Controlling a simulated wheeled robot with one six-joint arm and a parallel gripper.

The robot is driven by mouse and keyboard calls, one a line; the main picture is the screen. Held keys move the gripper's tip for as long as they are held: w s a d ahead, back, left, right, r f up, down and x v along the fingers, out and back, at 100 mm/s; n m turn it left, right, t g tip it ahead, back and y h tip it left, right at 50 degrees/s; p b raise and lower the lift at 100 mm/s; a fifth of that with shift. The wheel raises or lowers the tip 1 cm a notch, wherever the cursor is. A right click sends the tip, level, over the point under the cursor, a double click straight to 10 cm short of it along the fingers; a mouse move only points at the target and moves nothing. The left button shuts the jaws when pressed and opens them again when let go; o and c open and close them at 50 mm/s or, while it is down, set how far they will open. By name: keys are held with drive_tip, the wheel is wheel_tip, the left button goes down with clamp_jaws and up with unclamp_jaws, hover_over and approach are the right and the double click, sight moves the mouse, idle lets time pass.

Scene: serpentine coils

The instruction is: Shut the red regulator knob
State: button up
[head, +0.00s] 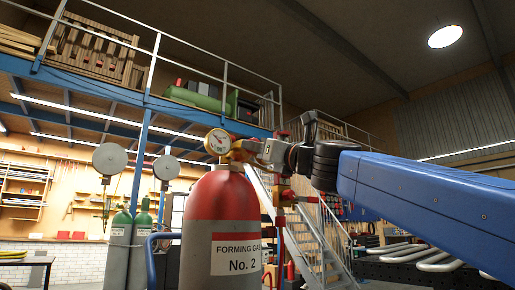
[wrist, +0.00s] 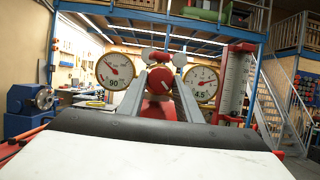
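The red regulator knob (wrist: 160,81), with a white mark on its face, shows in the middle of the wrist view. The two grey fingers of my gripper (wrist: 161,92) stand apart and point at it, one tip near each side. I cannot make out contact with the knob. In the head view my gripper (head: 268,152) is close to the brass regulator (head: 240,150) on top of the red and grey cylinder (head: 215,215), labelled Forming Gas No. 2.
The left gauge (wrist: 115,71) and right gauge (wrist: 200,83) flank the knob closely. A clear flowmeter tube (wrist: 235,80) stands at the right. Red valves and pipe (head: 283,198) stand beside the cylinder. Green-topped cylinders (head: 120,235) stand at the left, stairs (head: 310,240) behind.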

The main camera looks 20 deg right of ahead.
drive_tip(key=shift+n, duration=0.4)
drive_tip(key=n+g, duration=0.3)
drive_tip(key=n, duration=0.6)
drive_tip(key=r+n+g+y, duration=0.1)
drive_tip(key=n+g, duration=0.2)
drive_tip(key=n, duration=0.7)
drive_tip(key=n+g, duration=0.3)
drive_tip(key=n, duration=0.7)
drive_tip(key=shift+w+d+r, duration=0.1)
drive_tip(key=shift+d+r, duration=0.15)
drive_tip(key=shift+d, duration=0.1)
drive_tip(key=o, duration=1)
drive_tip(key=shift+o, duration=0.2)
drive_tip(key=shift+r, duration=0.1)
drive_tip(key=v, duration=1.7)
drive_tip(key=shift+d, duration=0.3)
